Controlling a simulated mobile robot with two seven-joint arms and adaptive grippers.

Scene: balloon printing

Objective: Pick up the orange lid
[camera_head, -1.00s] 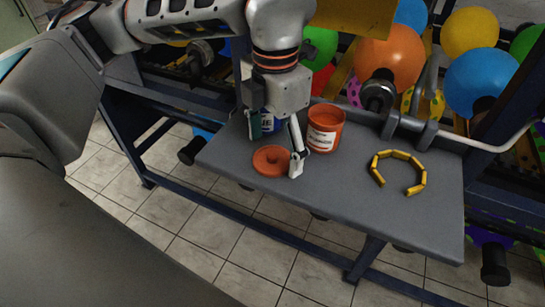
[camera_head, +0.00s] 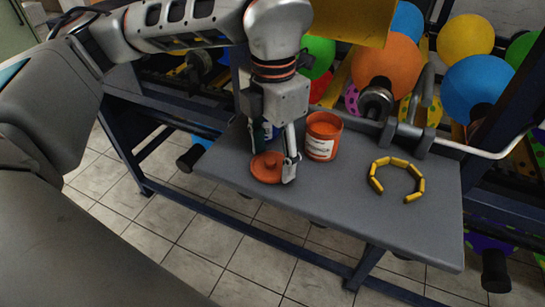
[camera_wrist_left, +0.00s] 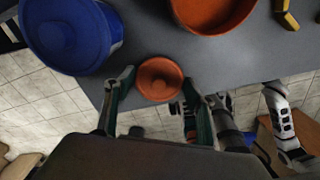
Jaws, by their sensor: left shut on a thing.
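The orange lid (camera_head: 268,169) is round with a small knob and is at the front left part of the grey bench. My left gripper (camera_head: 275,160) is over it from above, with one finger at its back left and one at its right side. In the left wrist view the lid (camera_wrist_left: 160,78) is between the two fingers of my left gripper (camera_wrist_left: 160,103), which are shut on it. I cannot tell whether it is clear of the bench top.
An open orange can (camera_head: 322,136) stands just right of the lid. A blue can (camera_wrist_left: 70,32) is behind my left gripper. Yellow segments in an open ring (camera_head: 398,180) lie on the grey bench (camera_head: 345,195). Balloons (camera_head: 385,65) and dark rack parts are behind.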

